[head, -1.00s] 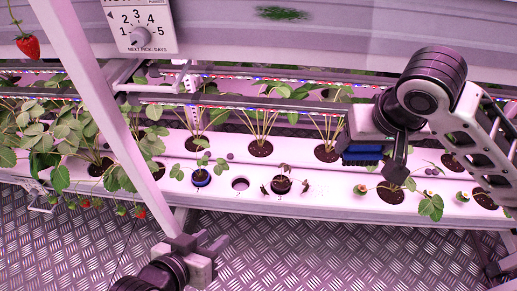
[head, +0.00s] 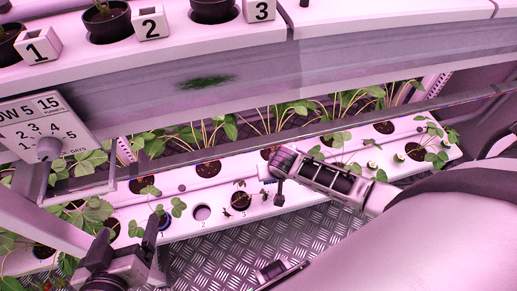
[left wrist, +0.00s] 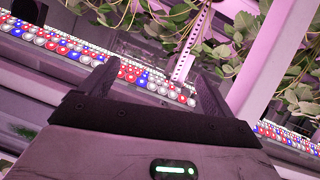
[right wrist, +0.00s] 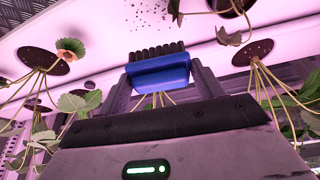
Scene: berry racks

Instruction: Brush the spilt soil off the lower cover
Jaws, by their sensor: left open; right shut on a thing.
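The lower cover (head: 222,218) is a long white planting channel with numbered holes. In the right wrist view, dark soil specks (right wrist: 160,12) lie scattered on the cover's white surface. My right gripper (right wrist: 160,85) is shut on a blue brush (right wrist: 160,74) with dark bristles, held apart from the specks as far as I can tell. In the head view, my right gripper (head: 279,180) is over the cover right of hole 3; the brush is not clear there. My left gripper (head: 127,238) is open and empty, in front of the cover's left part.
Strawberry plants (head: 207,165) stand behind. An upper gutter (head: 350,65) and a rail (head: 330,130) overhang. A dial sign (head: 45,130) stands left.

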